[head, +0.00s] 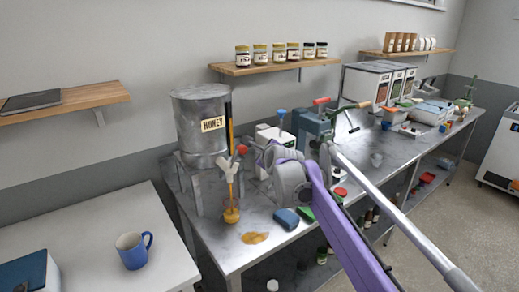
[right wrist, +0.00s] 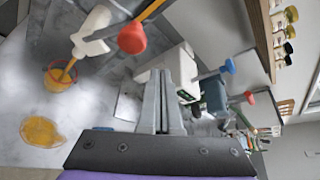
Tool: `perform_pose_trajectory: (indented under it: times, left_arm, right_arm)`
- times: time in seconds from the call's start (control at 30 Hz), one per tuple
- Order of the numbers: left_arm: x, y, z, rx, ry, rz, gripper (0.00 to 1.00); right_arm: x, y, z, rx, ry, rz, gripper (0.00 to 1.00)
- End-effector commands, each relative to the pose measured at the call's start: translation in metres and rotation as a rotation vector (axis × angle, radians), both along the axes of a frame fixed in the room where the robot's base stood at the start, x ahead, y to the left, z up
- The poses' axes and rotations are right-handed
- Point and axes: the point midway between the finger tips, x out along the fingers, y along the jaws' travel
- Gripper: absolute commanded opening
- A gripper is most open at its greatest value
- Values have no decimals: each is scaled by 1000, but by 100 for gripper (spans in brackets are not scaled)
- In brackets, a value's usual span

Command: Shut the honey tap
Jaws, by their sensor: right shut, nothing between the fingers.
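The steel honey tank (head: 200,125) stands at the left end of the steel bench, labelled HONEY. Its white tap (head: 235,163) has a red knob (head: 242,149); the tap (right wrist: 90,42) and knob (right wrist: 132,38) also show in the right wrist view. An amber stream runs from the tap into a small jar (head: 231,214), seen too in the right wrist view (right wrist: 60,76). My right gripper (right wrist: 165,75) is shut and empty, its fingertips apart from the knob. In the head view my right arm reaches beside the tap, and its fingertips are hard to make out. My left gripper is not in view.
A honey puddle (head: 255,238) lies on the bench in front of the jar. A white box with a blue knob (head: 281,115) and a green device with a red handle (head: 321,101) stand right of the tap. A blue mug (head: 131,251) sits on the white table at left.

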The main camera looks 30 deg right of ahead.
Motion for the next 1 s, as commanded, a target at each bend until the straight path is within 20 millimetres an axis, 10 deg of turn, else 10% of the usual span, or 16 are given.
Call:
perform_pose_trajectory:
  times: [0.5,1.0]
  left_arm:
    - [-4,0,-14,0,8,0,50]
    - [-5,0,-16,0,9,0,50]
  right_arm:
    - [-75,30,7,-1,0,2,0]
    - [-89,36,11,0,0,2,0]
